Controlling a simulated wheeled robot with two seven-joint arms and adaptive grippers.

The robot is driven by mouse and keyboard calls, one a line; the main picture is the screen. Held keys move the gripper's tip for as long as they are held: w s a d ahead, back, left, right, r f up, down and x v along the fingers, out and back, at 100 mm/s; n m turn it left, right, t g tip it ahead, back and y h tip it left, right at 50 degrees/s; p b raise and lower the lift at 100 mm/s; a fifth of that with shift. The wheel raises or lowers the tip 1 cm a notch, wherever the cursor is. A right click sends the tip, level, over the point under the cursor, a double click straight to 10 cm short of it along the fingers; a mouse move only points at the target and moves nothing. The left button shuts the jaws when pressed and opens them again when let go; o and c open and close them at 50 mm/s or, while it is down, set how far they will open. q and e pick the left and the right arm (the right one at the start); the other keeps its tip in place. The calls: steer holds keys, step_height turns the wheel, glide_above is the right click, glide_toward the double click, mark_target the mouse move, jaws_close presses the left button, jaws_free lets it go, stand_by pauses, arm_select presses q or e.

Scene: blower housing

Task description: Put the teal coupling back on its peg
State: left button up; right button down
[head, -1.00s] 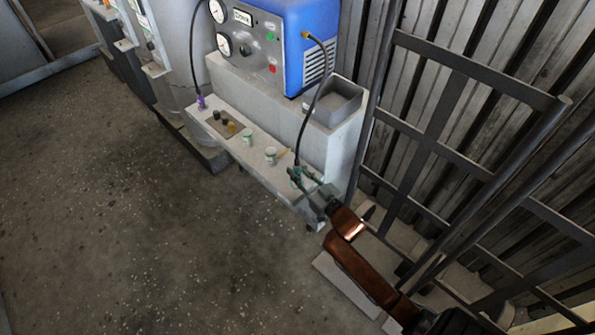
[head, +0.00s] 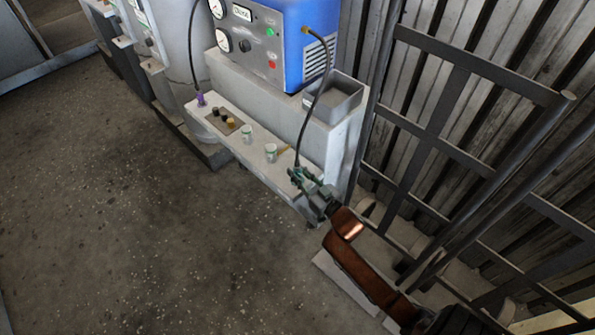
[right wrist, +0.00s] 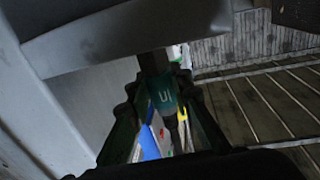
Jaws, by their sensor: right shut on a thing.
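The teal coupling (right wrist: 165,95) shows between the fingers in the right wrist view, with pale marks on its side. In the head view it is small, at the lower end of a black hose (head: 312,108). My right gripper (head: 299,176) is shut on it, over the right end of the white ledge. The gripper's dark green fingers (right wrist: 166,120) flank the coupling in the right wrist view. I cannot make out the coupling's peg; the gripper may hide it. My left gripper is not in view.
A purple coupling (head: 201,99) on another hose stands at the ledge's left end. On the ledge (head: 258,134) are a plate with several small knobs (head: 226,120) and two white cups (head: 270,153). A blue machine (head: 300,45) stands behind. A metal rack (head: 440,140) is close on the right.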

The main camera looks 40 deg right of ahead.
steer(key=shift+f, duration=0.15)
steer(key=c, duration=1.7)
jaws_free()
steer(key=shift+o, duration=0.2)
steer(key=shift+f, duration=0.1)
steer(key=s, duration=1.2)
steer(key=shift+a, duration=0.3)
